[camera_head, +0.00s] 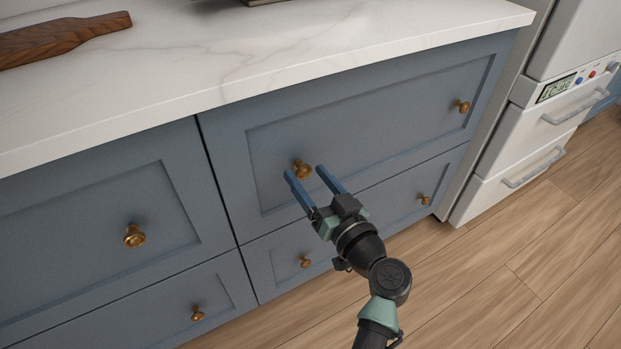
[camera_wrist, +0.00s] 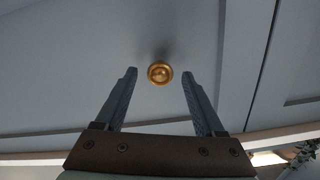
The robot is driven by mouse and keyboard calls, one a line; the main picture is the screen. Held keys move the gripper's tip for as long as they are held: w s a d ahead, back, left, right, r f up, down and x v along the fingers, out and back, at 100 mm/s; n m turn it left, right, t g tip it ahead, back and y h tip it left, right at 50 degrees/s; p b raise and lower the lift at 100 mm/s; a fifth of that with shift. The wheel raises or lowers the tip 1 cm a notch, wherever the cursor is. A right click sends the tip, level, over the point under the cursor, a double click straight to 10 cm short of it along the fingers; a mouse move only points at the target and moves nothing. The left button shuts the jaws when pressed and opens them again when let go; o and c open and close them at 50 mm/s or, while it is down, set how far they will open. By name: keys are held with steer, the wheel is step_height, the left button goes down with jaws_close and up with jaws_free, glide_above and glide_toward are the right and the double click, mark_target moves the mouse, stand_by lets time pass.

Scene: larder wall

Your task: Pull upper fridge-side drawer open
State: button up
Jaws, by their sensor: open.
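The upper fridge-side drawer (camera_head: 385,122) is a wide blue panel with two brass knobs, under the white counter and nearest the fridge. It looks shut, its front level with the fronts beside it. My gripper (camera_head: 304,172) is open in front of its left knob (camera_head: 301,169), with one finger to each side in the head view. In the wrist view the brass knob (camera_wrist: 159,73) lies centred, just beyond the tips of the open fingers (camera_wrist: 159,76). Nothing is between the fingers, and I see no contact with the knob. The drawer's right knob (camera_head: 462,106) is clear.
A lower drawer (camera_head: 385,212) with two brass knobs sits below. Blue drawers (camera_head: 95,225) stand to the left. The white fridge (camera_head: 540,120) with grey handles is at right. A wooden board (camera_head: 65,38) lies on the marble counter (camera_head: 250,55). The wood floor (camera_head: 510,260) is clear.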

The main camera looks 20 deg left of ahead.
jaws_close()
stand_by(1.4)
